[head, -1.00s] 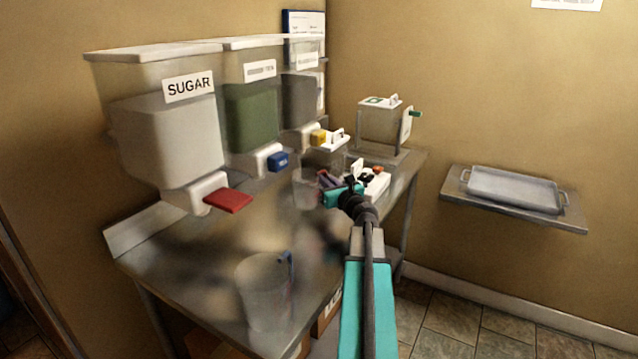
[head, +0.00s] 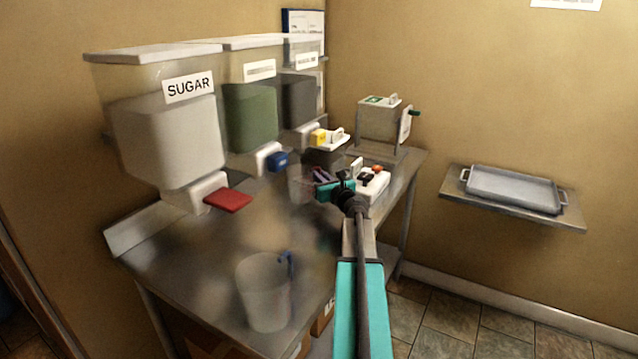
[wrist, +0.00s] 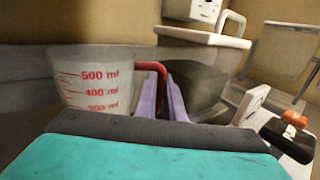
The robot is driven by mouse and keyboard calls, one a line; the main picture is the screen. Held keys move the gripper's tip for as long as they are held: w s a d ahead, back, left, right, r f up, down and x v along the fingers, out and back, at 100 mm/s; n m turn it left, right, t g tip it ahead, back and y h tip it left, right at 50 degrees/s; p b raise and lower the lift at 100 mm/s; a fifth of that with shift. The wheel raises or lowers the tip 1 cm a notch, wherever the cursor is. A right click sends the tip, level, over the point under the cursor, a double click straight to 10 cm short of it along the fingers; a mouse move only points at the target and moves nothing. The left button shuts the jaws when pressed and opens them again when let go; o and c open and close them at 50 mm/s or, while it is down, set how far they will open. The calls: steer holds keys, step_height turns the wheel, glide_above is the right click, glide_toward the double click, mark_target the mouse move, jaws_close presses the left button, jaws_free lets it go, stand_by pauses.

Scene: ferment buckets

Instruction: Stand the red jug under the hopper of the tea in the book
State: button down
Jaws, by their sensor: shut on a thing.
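The red jug, a clear measuring jug with red marks and a red handle, shows in the wrist view (wrist: 92,85) and blurred in the head view (head: 298,184). My gripper (wrist: 165,100) is shut on its red handle; it also shows in the head view (head: 318,178). I cannot tell whether the jug touches the table. Three hoppers line the wall: sugar (head: 165,135) with a red lever, one with green contents (head: 250,115) and a blue lever, one with dark contents (head: 299,100) and a yellow lever. The last two labels are unreadable. A blue-edged page (head: 304,22) hangs behind; its text is unreadable.
A clear jug with a blue handle (head: 264,285) stands at the table's front. A white-lidded container (head: 325,158) stands right of the held jug. A white device with an orange knob (head: 372,187) sits close to my gripper. The table's (head: 205,265) front left is clear.

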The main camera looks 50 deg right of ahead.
steer(key=shift+f, duration=1.4)
steer(key=shift+f, duration=0.2)
steer(key=c, duration=1.9)
jaws_free()
steer(key=shift+o, duration=0.2)
steer(key=shift+r, duration=0.2)
steer(key=shift+b+v, duration=0.65)
steer(key=shift+v, duration=5.35)
